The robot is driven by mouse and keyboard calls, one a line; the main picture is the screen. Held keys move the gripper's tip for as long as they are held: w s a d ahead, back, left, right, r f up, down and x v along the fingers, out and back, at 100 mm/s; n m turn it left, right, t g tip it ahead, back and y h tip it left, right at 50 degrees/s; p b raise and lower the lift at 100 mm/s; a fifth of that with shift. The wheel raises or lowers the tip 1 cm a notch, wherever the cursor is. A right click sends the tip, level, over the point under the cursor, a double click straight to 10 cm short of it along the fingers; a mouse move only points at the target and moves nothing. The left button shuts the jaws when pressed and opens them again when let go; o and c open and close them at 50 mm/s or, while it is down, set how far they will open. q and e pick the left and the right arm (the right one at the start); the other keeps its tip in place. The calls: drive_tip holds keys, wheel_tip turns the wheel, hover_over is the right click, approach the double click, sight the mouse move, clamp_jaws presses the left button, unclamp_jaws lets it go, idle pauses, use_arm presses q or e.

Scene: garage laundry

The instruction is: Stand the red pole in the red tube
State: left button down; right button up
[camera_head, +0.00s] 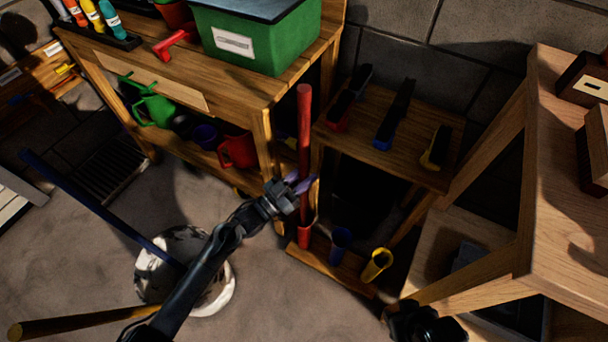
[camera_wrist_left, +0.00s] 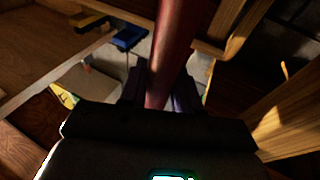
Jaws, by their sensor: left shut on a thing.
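The red pole (camera_head: 304,130) stands close to upright in front of the workbench's right end. My left gripper (camera_head: 297,186) is shut on its lower part; in the left wrist view the pole (camera_wrist_left: 172,50) runs up between the two fingers (camera_wrist_left: 160,93). The red tube (camera_head: 304,236) is at the left end of a low wooden rack. The pole's lower end meets the tube's mouth and appears to be inside it; how deep I cannot tell. A dark part of my right arm (camera_head: 425,322) shows at the bottom edge; its jaws are not clear.
Blue (camera_head: 340,244) and yellow (camera_head: 377,264) tubes share the rack (camera_head: 330,268). A shelf (camera_head: 385,150) with brush heads stands behind, a wooden table (camera_head: 570,220) at right. A blue pole (camera_head: 95,205) leans in a bucket (camera_head: 215,285); a yellow pole (camera_head: 80,322) lies low at left.

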use_arm(q)
drive_tip(key=shift+f+b, duration=1.5)
drive_tip(key=shift+f, duration=0.5)
drive_tip(key=c, duration=0.7)
unclamp_jaws()
drive_tip(key=shift+a, duration=0.1)
drive_tip(key=shift+p+v, duration=2.4)
drive_tip(key=shift+v, duration=2.9)
